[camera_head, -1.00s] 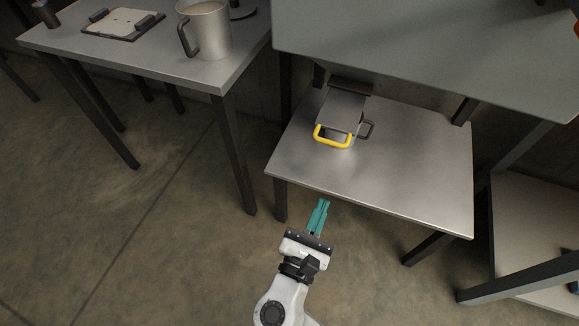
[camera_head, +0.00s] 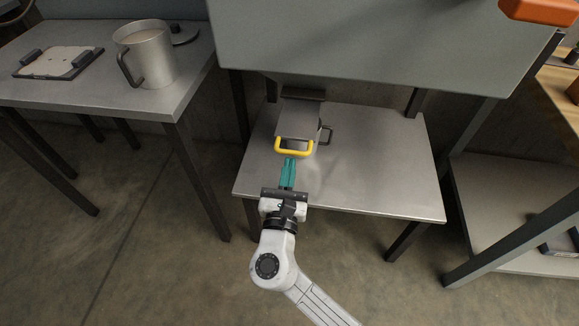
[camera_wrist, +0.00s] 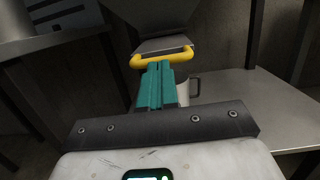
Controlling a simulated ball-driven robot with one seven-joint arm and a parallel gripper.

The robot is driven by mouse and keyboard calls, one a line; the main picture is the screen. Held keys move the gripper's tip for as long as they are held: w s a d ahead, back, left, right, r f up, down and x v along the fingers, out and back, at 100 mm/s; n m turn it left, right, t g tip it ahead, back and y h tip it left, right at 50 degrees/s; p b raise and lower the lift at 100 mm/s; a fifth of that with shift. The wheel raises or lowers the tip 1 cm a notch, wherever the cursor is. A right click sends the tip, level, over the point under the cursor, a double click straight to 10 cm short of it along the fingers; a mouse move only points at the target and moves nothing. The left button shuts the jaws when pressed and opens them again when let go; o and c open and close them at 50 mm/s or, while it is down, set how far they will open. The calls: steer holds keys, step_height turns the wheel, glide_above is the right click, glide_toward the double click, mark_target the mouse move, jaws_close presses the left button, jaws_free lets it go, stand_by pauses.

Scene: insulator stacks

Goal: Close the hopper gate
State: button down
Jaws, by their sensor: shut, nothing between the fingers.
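The hopper gate is a grey sliding plate (camera_head: 298,123) with a yellow handle (camera_head: 294,149) at its near end, under the large grey hopper (camera_head: 370,45). The gate juts out toward me. My gripper (camera_head: 289,162) has teal fingers, shut and empty, just in front of the yellow handle. In the wrist view the fingertips (camera_wrist: 155,66) overlap the lower edge of the yellow handle (camera_wrist: 137,62); I cannot tell whether they touch it. A container with a dark side handle (camera_head: 327,136) is partly hidden below the gate.
A low metal table (camera_head: 390,180) stands under the hopper, its right part clear. Table legs stand at left and right.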

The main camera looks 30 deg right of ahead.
mark_target(295, 140)
steer(key=shift+w+d+r, duration=0.1)
steer(key=shift+w+d, duration=0.15)
steer(key=shift+w, duration=0.1)
steer(key=b+x, duration=0.1)
steer(key=x, duration=0.1)
steer(key=f+b+x, duration=0.1)
steer(key=x, duration=0.2)
steer(key=b+x, duration=0.1)
steer(key=x, duration=0.2)
steer(key=shift+d+f, duration=0.15)
steer(key=shift+f, duration=0.15)
steer(key=shift+w+r, duration=0.15)
steer(key=shift+r, duration=0.05)
steer(key=shift+d, duration=0.1)
